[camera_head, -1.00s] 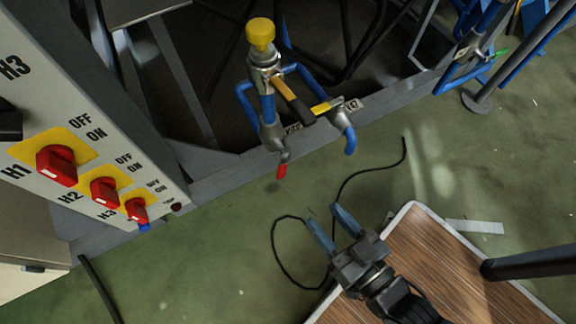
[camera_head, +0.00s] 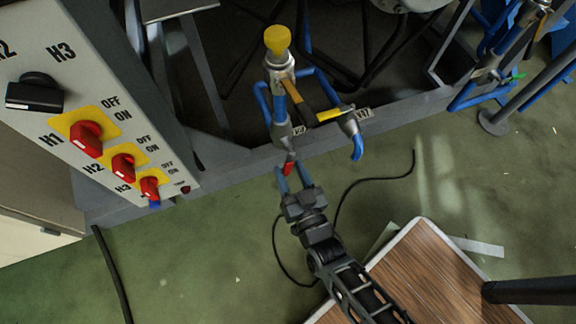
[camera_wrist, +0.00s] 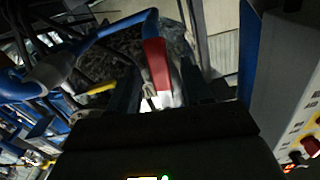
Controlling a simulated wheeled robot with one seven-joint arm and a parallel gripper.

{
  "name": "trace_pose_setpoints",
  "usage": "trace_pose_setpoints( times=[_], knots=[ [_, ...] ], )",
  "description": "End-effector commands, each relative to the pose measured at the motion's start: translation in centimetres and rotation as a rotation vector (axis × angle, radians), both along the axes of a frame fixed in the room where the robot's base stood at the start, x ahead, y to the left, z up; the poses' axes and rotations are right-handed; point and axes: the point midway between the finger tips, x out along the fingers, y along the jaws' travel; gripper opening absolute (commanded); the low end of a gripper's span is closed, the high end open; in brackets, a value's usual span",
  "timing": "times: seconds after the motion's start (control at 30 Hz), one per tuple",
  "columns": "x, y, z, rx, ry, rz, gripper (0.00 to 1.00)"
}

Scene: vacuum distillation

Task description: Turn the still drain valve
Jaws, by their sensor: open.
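Blue piping with several valves hangs off the frame in the head view. A red-tipped handle (camera_head: 289,167) points down at the lower end of the left branch. A yellow-tipped handle (camera_head: 331,115) lies across the right branch, and a yellow knob (camera_head: 277,39) tops the assembly. I cannot tell which is named the still drain valve. My gripper (camera_head: 292,179) is open, its fingertips at the red handle. In the wrist view the red handle (camera_wrist: 156,62) stands between the open fingers, with clear gaps visible; contact cannot be told.
A grey control panel (camera_head: 104,76) with red switches stands on the left, close to the arm's side. A dark frame beam (camera_head: 222,163) runs behind the valves. A black cable (camera_head: 377,179) lies on the open green floor. A wood-topped table (camera_head: 420,275) is at lower right.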

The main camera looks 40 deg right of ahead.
Motion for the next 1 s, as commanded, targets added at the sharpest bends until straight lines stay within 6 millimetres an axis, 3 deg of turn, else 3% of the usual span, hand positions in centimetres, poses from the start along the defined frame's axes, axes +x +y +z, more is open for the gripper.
trace_pose_setpoints(
  times=[0.2, 0.5, 1.0],
  knots=[
    [1.8, -0.6, -0.1, 0.001, 0.0, 0.0, 0.49],
    [2.0, -0.6, 0.0, 0.001, 0.001, 0.0, 0.49],
    [2.0, -0.6, 0.0, 0.001, 0.001, 0.0, 0.01]
  ],
)
